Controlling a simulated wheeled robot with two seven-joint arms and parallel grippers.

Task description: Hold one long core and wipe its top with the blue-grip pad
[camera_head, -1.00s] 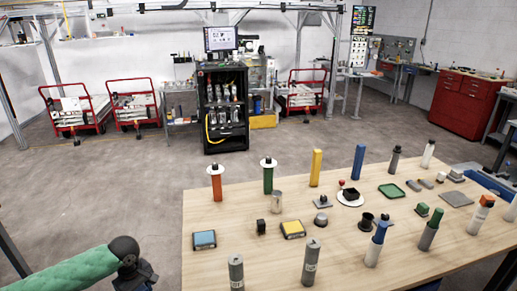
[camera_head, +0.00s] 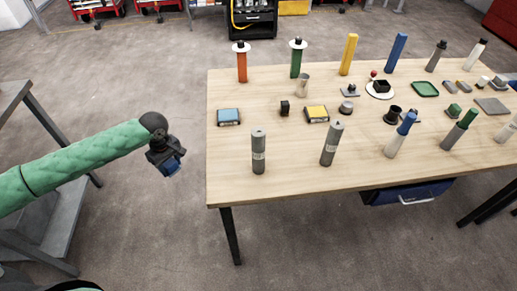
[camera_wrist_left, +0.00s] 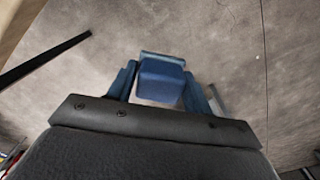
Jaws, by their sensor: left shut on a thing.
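My left gripper (camera_head: 170,166) is off the table's left edge, above the floor. It is shut on a small blue block with a wider edge, which looks like the blue-grip pad (camera_wrist_left: 161,82); in the left wrist view it sits between the fingers. Two long grey cores stand upright near the table's front edge: a left core (camera_head: 258,154) and a right core (camera_head: 331,145), which seems to lean slightly in the view. Both are apart from the gripper. My right gripper is not in view.
The wooden table (camera_head: 232,178) also bears a blue-topped box (camera_head: 228,116), a yellow-topped box (camera_head: 316,113), a blue-topped white cylinder (camera_head: 399,138) and several other upright cylinders. A grey bench (camera_head: 14,92) stands at the left. Floor lies open between bench and table.

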